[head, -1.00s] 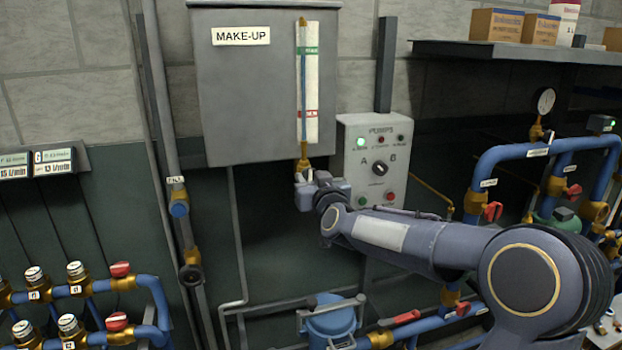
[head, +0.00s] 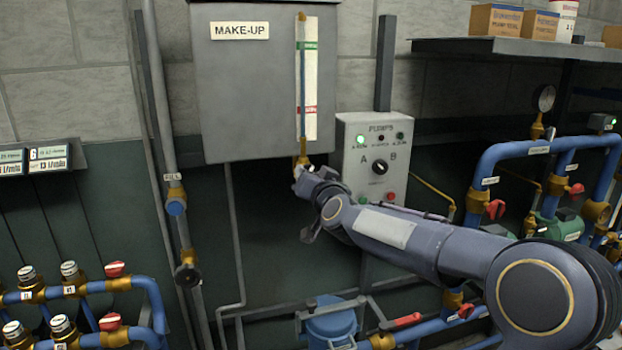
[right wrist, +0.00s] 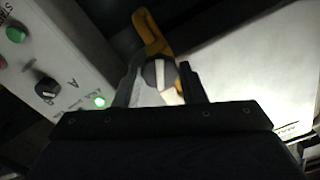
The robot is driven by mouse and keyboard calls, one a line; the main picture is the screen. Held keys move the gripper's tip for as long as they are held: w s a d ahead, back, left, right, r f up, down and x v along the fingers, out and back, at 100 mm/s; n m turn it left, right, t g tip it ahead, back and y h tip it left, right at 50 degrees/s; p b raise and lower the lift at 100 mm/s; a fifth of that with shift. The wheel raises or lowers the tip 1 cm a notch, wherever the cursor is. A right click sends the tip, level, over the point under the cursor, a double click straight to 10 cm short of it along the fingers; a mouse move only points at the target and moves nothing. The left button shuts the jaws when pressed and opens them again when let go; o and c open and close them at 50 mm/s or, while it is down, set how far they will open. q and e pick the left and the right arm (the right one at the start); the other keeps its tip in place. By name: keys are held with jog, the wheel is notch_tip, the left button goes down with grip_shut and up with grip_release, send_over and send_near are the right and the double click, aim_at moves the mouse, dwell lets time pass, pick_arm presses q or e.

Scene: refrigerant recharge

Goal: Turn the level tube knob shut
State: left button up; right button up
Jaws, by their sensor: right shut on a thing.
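The level tube (head: 302,85) stands upright on the front of the grey MAKE-UP tank (head: 240,110), with a green and a red mark on the white strip behind it. A brass fitting (head: 303,150) sits at its lower end. My right gripper (head: 299,172) is at this fitting, and the arm hides most of the knob in the head view. In the right wrist view the dark round knob (right wrist: 159,74) with a white pointer bar lies between the two fingers of my right gripper (right wrist: 160,84), which is shut on it. My left gripper is not in view.
The pump panel (head: 377,155) with a selector and lamps is just right of my right gripper. A grey pipe (head: 165,130) with a blue-capped valve runs down the wall at the left. Blue pipes and red-handled valves (head: 495,209) stand at the right.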

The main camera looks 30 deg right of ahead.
jog(key=m+b, duration=0.1)
jog(key=m, duration=0.2)
jog(key=shift+f+m, duration=0.1)
jog(key=shift+m, duration=0.2)
